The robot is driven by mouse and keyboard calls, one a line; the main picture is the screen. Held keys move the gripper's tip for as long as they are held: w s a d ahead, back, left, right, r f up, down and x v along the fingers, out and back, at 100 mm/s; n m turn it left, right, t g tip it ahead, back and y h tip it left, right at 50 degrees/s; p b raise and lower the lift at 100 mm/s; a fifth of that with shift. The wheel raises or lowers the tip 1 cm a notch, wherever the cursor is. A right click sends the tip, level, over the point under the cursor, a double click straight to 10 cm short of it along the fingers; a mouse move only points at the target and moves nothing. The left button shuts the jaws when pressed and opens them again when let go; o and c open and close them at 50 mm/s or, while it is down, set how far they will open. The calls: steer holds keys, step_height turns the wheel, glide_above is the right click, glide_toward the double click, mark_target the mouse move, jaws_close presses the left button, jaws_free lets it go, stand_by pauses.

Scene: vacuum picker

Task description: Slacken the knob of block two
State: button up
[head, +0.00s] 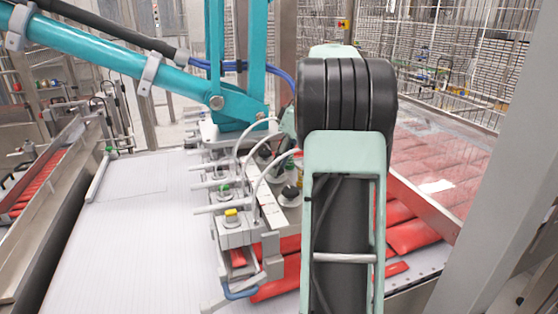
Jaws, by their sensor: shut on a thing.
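The vacuum picker's grey metal head (265,205) hangs from a teal arm and carries several clamp blocks with knobs. The nearest block (236,235) on the left side has a yellow knob (231,213). The block behind it has a green knob (224,189). A black knob (290,193) shows on the right side, close to my arm. I see no label that tells which is block two. My own arm, mint green and black, stands in front of the head's right side. My gripper is hidden behind it, so its hold cannot be seen.
The teal picker arm (120,55) crosses the upper left. A white ribbed conveyor (140,235) lies left of the head. Wire fencing (465,55) and a grey post (495,180) bound the right.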

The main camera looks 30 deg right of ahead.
steer(key=shift+d+n+g+y+p, duration=0.15)
steer(key=shift+n+g+y+p, duration=0.25)
steer(key=shift+n, duration=0.7)
steer(key=o, duration=1.2)
steer(key=shift+c, duration=0.2)
steer(key=shift+r, duration=0.1)
steer(key=v, duration=1.1)
steer(key=shift+s+r, duration=0.2)
steer(key=shift+r, duration=0.15)
steer(key=shift+d, duration=0.1)
